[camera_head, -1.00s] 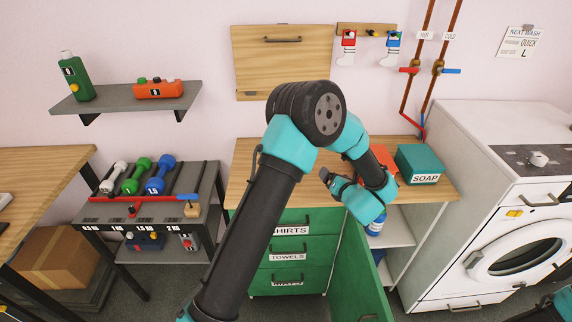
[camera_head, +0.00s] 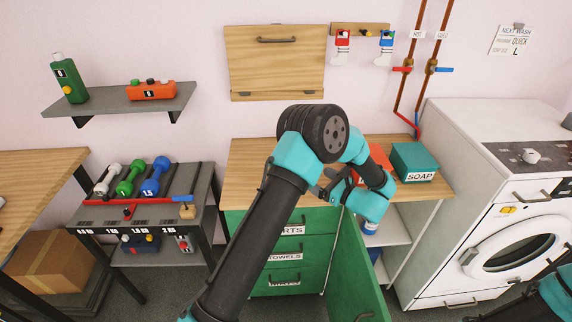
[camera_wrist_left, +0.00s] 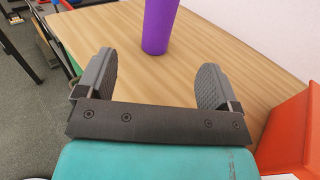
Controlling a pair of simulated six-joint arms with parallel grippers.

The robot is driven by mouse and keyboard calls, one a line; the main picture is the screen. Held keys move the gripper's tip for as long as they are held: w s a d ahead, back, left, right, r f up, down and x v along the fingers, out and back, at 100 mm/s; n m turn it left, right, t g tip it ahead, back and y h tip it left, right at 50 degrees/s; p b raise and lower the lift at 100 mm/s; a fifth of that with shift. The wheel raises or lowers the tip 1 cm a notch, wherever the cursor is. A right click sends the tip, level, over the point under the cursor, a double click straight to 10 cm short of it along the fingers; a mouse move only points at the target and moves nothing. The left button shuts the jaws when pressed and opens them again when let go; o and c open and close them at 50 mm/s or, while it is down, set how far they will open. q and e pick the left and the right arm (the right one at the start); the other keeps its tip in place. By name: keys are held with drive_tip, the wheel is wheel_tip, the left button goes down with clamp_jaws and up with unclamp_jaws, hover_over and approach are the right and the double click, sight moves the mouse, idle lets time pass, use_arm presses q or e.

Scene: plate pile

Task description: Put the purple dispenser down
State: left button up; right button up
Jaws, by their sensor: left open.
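The purple dispenser (camera_wrist_left: 158,24) appears to stand upright on the wooden countertop (camera_wrist_left: 190,48) in the left wrist view; its top is cut off by the frame edge. My left gripper (camera_wrist_left: 155,72) is open and empty, its two fingers spread apart. The dispenser is beyond the fingertips, with a gap of bare wood in front of it. In the head view my left gripper (camera_head: 320,188) is low over the countertop (camera_head: 250,180), partly behind my own arm, and the dispenser is hidden there. My right gripper is out of view.
A red-orange box (camera_wrist_left: 292,130) is close to the right of my left gripper; a teal SOAP box (camera_head: 414,162) stands at the countertop's right. A green cabinet door (camera_head: 357,265) hangs open below. The countertop's left part is clear.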

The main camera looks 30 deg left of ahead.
use_arm(q)
drive_tip(key=a, duration=0.3)
drive_tip(key=w+a, duration=0.1)
drive_tip(key=a, duration=0.3)
drive_tip(key=w+a, duration=0.1)
drive_tip(key=a, duration=0.2)
drive_tip(key=shift+a, duration=0.2)
drive_tip(key=shift+a, duration=0.1)
drive_tip(key=shift+w+a, duration=0.2)
drive_tip(key=shift+a, duration=0.6)
drive_tip(key=shift+w+a, duration=0.2)
drive_tip(key=shift+a, duration=0.6)
drive_tip(key=shift+w+a, duration=0.2)
drive_tip(key=shift+a, duration=0.6)
drive_tip(key=c, duration=1.3)
drive_tip(key=shift+c, duration=0.2)
drive_tip(key=shift+r, duration=0.1)
